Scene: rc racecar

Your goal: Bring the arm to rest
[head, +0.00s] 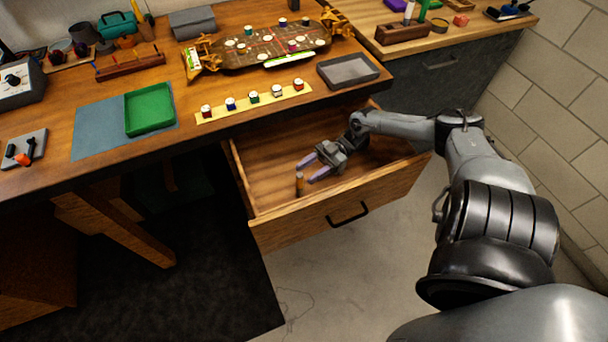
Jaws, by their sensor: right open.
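My right arm (480,200) comes in from the lower right and reaches over the open drawer (275,228). My right gripper (309,169) is inside or just above the drawer, with its two purple-grey fingers spread and pointing left. A small brown cylinder (299,184) stands in the drawer near its front wall, close to the fingertips. The gripper appears to hold nothing. I cannot tell whether a finger touches the cylinder. My left gripper does not show.
The workbench (60,165) above the drawer holds a racecar chassis (265,47), a yellow strip with several small pots (253,99), a green tray (149,109) and a grey tray (348,70). A second counter (440,40) stands at the right. The floor in front of the drawer (330,280) is clear.

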